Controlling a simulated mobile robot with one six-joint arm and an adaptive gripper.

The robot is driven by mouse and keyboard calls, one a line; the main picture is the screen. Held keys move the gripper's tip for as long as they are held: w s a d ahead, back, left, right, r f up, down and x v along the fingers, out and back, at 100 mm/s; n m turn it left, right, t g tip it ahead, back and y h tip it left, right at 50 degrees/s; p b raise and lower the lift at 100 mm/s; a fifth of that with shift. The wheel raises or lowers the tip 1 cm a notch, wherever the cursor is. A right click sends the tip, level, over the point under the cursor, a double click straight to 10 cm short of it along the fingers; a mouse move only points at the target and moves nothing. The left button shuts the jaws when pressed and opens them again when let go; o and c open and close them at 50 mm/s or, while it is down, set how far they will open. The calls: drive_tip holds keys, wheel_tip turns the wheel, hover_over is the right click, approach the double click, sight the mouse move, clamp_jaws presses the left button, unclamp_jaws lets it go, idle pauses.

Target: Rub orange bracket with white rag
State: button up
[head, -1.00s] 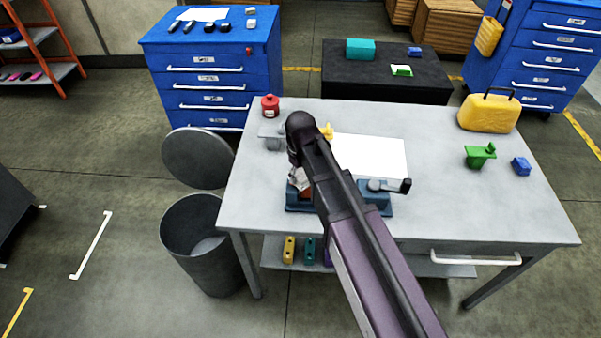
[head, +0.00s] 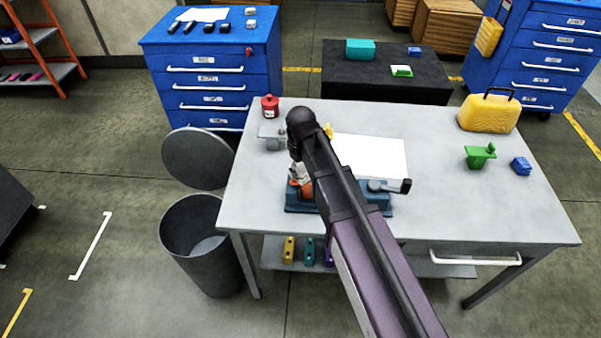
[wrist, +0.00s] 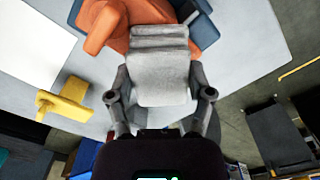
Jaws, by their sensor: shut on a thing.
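My gripper (wrist: 161,105) is shut on the white rag (wrist: 160,75), a folded pale block between its two fingers in the wrist view. The orange bracket (wrist: 122,22) lies just beyond the rag, on the blue jig (wrist: 205,25). The rag's far edge overlaps the bracket in the picture; I cannot tell whether they touch. In the head view, my arm covers most of the jig (head: 300,207), and only a bit of the orange bracket (head: 306,190) shows beside the arm.
A yellow bracket (wrist: 65,102) and a white sheet (head: 372,156) lie on the grey table (head: 450,205). A red canister (head: 270,107), green bracket (head: 479,156), blue block (head: 521,166) and yellow case (head: 489,113) stand farther out. An open bin (head: 203,240) stands left of the table.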

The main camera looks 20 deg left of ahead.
drive_tip(key=shift+w+a, duration=0.2)
drive_tip(key=shift+w, duration=0.65)
drive_tip(key=shift+r, duration=0.2)
wheel_tip(320, 180, up, 6)
drive_tip(key=p, duration=0.6)
drive_tip(key=shift+f, duration=0.1)
drive_tip(key=shift+r+p, duration=1.5)
drive_tip(key=shift+p, duration=0.05)
